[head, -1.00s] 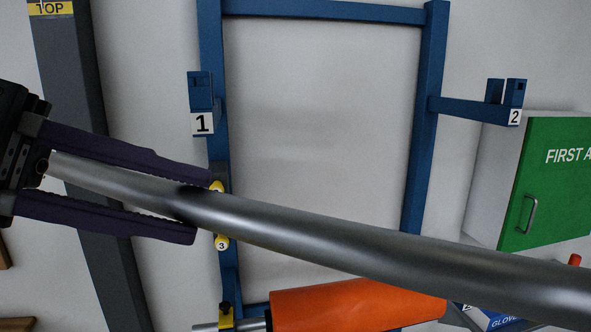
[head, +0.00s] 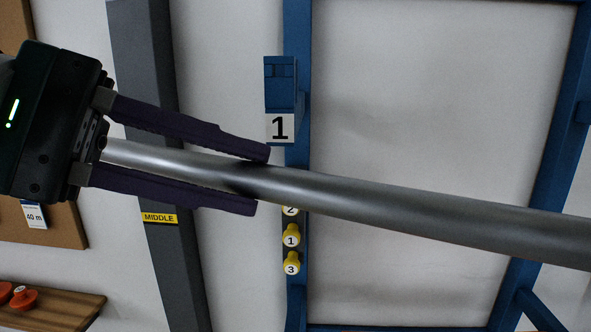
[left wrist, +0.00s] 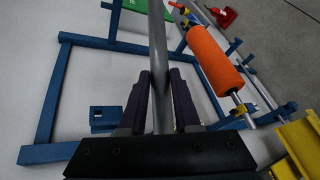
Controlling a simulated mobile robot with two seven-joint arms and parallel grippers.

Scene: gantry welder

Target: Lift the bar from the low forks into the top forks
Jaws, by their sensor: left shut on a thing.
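A long grey metal bar (head: 400,208) slants from the left to the right edge of the head view. My left gripper (head: 257,180) is shut on its left end, with a dark finger above and below it. In the left wrist view the bar (left wrist: 159,40) runs away from between the fingers (left wrist: 159,75). The blue top fork marked 1 (head: 281,85) is on the frame's left post, above the bar in the picture. I cannot tell the depth between them. Fork 2 is outside the head view, and my right gripper is not in view.
The blue frame (head: 297,30) stands before a pale wall. Yellow numbered knobs (head: 291,236) sit on its post below the bar. A grey post (head: 160,120) carries a MIDDLE label. The left wrist view shows an orange roller (left wrist: 212,60) and yellow equipment (left wrist: 300,140).

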